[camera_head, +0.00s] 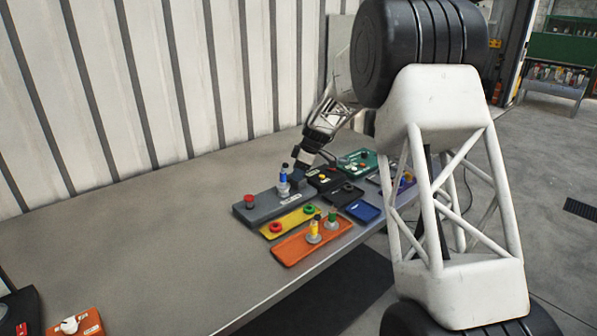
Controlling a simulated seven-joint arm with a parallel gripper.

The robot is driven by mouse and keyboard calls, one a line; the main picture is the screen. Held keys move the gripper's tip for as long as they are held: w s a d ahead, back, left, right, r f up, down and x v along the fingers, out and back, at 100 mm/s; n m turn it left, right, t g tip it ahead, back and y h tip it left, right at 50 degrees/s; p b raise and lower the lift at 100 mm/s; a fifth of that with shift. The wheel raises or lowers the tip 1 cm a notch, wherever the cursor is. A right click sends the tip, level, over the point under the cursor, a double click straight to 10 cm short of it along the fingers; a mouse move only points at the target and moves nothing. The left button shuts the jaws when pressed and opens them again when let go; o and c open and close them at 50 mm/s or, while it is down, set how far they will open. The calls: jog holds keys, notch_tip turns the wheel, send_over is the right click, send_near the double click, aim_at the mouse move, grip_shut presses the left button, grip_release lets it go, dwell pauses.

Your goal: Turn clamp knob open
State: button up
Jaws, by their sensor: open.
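My gripper (302,162) is small in the camera_head view. It points down over the far right end of a dark grey board (264,212) on the bench. It is open, and its fingertips are hard to make out. A blue upright piece (284,176) with a dark top and pale base stands on this board, just left of the gripper. A red knob (249,201) sits at the board's left end. I cannot tell which part is the clamp knob; it may be hidden by the gripper. Contact cannot be judged.
Beside the grey board lie a yellow board (291,222) with red and green rings, an orange tray (293,251) with upright pieces, and a small blue tray (362,211). Dark and green boards lie behind. My arm covers the right side. The bench's left middle is clear.

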jog(key=c, duration=0.9)
jog(key=shift+m, duration=0.4)
jog(key=m+t, duration=0.2)
jog(key=m, duration=0.3)
jog(key=shift+s, duration=0.1)
jog(key=shift+m+t+h, duration=0.4)
jog(key=shift+m, duration=0.75)
jog(key=shift+m+t+h, duration=0.4)
jog(key=shift+m, duration=0.75)
jog(key=o, duration=0.9)
